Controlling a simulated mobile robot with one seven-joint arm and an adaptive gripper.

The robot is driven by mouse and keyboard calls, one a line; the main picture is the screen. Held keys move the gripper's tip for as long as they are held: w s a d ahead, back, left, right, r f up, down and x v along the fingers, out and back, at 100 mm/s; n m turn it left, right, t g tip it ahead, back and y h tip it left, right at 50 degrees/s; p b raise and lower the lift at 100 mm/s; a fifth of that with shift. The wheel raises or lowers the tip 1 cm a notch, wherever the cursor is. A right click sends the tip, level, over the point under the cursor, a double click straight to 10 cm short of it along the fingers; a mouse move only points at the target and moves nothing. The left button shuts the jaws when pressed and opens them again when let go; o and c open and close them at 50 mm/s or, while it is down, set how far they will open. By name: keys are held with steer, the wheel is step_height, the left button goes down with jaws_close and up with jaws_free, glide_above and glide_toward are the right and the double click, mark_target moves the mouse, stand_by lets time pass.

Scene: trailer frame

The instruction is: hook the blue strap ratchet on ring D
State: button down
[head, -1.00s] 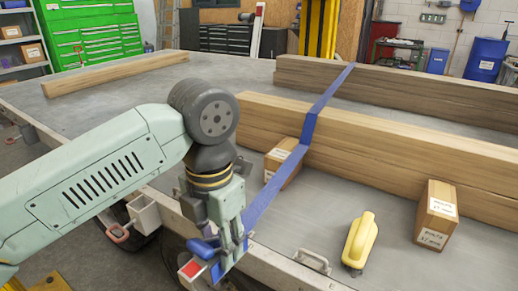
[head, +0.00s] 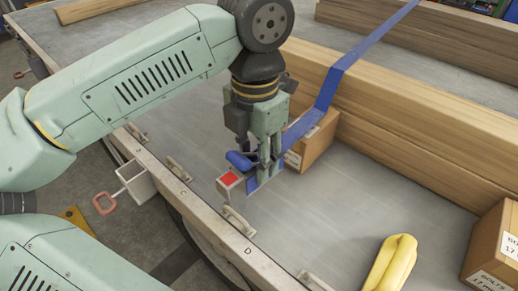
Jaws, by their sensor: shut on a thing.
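My gripper (head: 265,172) points down over the trailer deck near its front edge. It is shut on the strap ratchet (head: 239,160), which has a blue handle and a small red-topped block beside it. The blue strap (head: 328,92) runs from the ratchet up over the timber. Ring D (head: 238,222) is a metal loop on the edge rail near the letter D. The ratchet is up and slightly right of ring D in the picture, apart from it. Its hook cannot be made out.
The edge rail (head: 208,223) carries several other rings, one by the letter C (head: 180,169) and one (head: 312,281) right of D. A cardboard box (head: 312,145) stands behind the gripper against the timber (head: 420,125). A yellow object (head: 391,264) lies on the deck at right.

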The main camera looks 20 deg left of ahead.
steer(key=shift+f+b, duration=3.15)
steer(key=shift+f, duration=1.5)
steer(key=c, duration=1)
jaws_free()
steer(key=shift+o, duration=0.2)
steer(key=shift+r, duration=0.1)
